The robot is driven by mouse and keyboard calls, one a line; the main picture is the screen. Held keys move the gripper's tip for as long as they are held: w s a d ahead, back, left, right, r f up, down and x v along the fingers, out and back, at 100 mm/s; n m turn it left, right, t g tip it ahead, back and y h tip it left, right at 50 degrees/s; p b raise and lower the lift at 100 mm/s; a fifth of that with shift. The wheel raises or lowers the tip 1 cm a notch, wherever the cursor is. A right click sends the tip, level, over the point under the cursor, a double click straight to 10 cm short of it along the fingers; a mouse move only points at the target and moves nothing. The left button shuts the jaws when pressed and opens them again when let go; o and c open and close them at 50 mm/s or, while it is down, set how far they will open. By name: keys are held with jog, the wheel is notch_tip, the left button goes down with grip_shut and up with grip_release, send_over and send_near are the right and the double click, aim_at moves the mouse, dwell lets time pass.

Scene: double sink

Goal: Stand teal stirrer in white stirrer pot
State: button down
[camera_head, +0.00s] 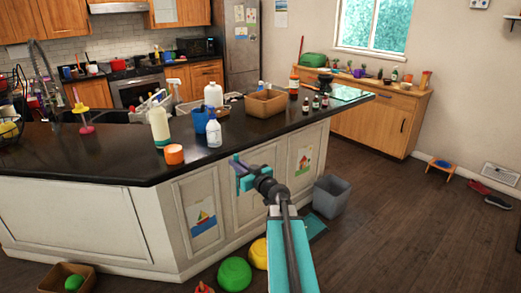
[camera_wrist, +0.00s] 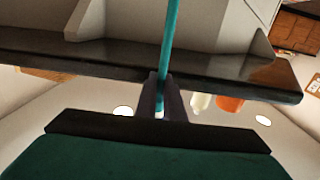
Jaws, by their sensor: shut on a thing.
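The teal stirrer (camera_wrist: 167,40) is a thin rod in the wrist view. It runs from the top edge down between my fingers. My gripper (camera_wrist: 160,103) is shut on it. In the head view my gripper (camera_head: 238,170) is in front of the island, near its dark top's front edge. The stirrer is hard to tell from the gripper's teal parts there. I cannot make out a white stirrer pot for certain in either view.
A grey bin (camera_head: 331,196) and balls (camera_head: 234,273) are on the floor.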

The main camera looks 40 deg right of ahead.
jog(key=w+a+f+n+y, duration=0.1)
jog(key=a+f+n+y, duration=0.15)
jog(key=a, duration=0.35)
jog(key=w+a+f+n+y, duration=0.1)
jog(key=a+f+y, duration=0.15)
jog(key=a, duration=0.45)
jog(key=s+a+f+n+g+y, duration=0.1)
jog(key=s+a+n+g+y, duration=0.1)
jog(key=a, duration=0.6)
jog(key=s+a+n+g+y, duration=0.2)
jog(key=a+n+g+y, duration=0.1)
jog(key=a+y, duration=0.2)
jog(key=s+a+f+n+g+y, duration=0.1)
jog(key=s+a+n+g+y, duration=0.1)
jog(key=a, duration=0.8)
jog(key=shift+s+a+f+n+g+y, duration=0.35)
jog(key=shift+s+n+y, duration=0.1)
jog(key=shift+y, duration=0.25)
jog(key=shift+s, duration=0.1)
